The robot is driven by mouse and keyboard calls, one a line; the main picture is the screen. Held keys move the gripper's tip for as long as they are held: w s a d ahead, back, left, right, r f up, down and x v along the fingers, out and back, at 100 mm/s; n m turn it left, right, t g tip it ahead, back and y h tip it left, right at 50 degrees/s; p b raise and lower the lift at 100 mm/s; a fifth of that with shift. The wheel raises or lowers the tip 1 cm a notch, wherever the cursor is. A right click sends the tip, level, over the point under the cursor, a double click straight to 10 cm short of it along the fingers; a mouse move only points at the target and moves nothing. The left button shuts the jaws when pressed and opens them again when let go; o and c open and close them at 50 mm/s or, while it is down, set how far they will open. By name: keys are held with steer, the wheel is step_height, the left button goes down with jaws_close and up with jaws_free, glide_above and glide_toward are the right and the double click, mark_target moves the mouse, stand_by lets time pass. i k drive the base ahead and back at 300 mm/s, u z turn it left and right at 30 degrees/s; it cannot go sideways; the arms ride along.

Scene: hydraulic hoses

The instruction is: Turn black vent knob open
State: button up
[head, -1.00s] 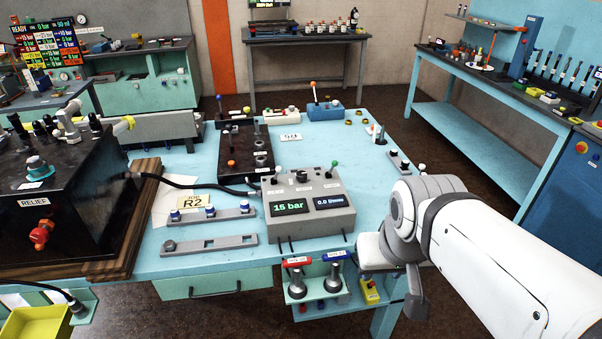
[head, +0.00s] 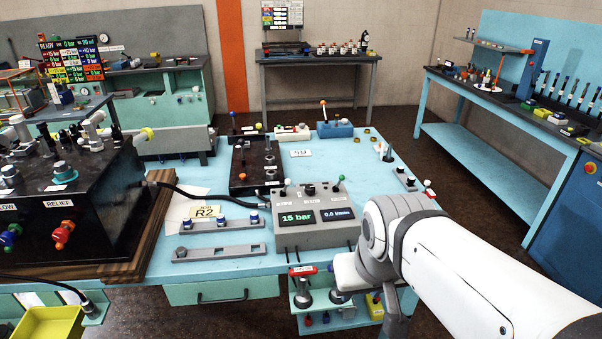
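A grey control console (head: 315,238) stands near the front edge of the light blue bench, with displays reading "15 bar" and a flow value. A small black knob (head: 310,190) sits on its top between two levers; its label is too small to read, so I cannot tell if it is the vent knob. My white arm comes in from the lower right, its wrist just right of the console and beyond the bench's front edge. My gripper (head: 394,322) appears to hang below the wrist, partly out of frame; its fingers are not clearly shown.
A black unit (head: 70,205) with a red relief knob (head: 63,235) stands at left. A black manifold (head: 254,165) with levers is behind the console.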

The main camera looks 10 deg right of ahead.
mark_target(310, 189)
steer(key=i, duration=1)
